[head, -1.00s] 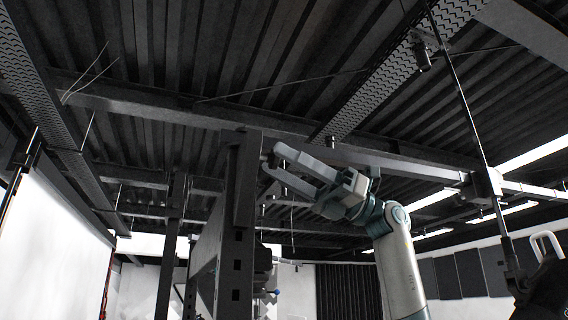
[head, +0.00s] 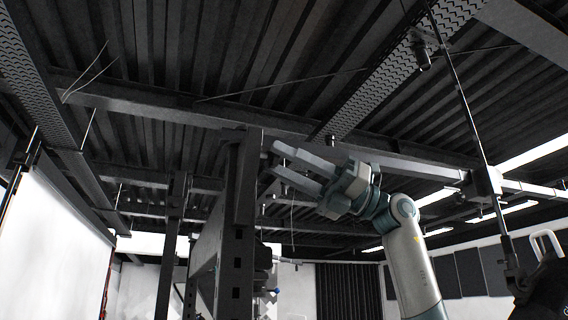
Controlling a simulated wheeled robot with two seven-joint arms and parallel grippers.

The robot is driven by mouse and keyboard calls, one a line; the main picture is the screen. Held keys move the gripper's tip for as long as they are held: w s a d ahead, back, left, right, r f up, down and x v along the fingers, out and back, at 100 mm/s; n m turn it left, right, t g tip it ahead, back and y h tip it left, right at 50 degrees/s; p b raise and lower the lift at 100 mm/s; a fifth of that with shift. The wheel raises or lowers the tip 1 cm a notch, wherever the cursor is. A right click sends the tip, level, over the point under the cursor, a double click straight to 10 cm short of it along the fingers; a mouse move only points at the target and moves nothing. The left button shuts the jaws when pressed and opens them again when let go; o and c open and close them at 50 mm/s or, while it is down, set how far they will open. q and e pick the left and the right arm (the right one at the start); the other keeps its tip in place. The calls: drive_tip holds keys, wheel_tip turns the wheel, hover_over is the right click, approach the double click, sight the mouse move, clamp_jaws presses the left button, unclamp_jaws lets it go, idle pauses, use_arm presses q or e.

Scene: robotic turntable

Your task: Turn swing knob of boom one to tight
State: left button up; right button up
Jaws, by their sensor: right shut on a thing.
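My right gripper (head: 277,159) reaches up from the lower right. Its two long grey fingers point left towards the top of a dark upright post (head: 237,230) with holes in it. The fingers stand apart and are shut on a small dark thing at their tips, which I take to be the swing knob. The knob is too dark against the ceiling to make out its shape or how far it is turned. I cannot tell which part is boom one. My left gripper is not in view.
A dark ceiling beam (head: 160,108) crosses behind the fingers. A thin slanted rod (head: 462,92) hangs at the right. A black object with a white loop (head: 545,243) is at the lower right. A white panel (head: 50,240) stands at the left.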

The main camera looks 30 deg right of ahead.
drive_tip(key=shift+s+a+r+m+t+h, duration=0.15)
drive_tip(key=shift+m+t+h, duration=0.65)
drive_tip(key=shift+m, duration=1.9)
drive_tip(key=shift+s+d+r+m+t+h, duration=0.15)
drive_tip(key=shift+m+t+h, duration=0.2)
drive_tip(key=shift+m+h, duration=1.6)
drive_tip(key=shift+s+a+r+m+t+h, duration=0.2)
drive_tip(key=shift+m+t, duration=0.35)
drive_tip(key=shift+m, duration=2.9)
drive_tip(key=shift+w+d, duration=0.1)
drive_tip(key=shift+w, duration=0.05)
drive_tip(key=o, duration=1)
drive_tip(key=shift+d+f, duration=0.1)
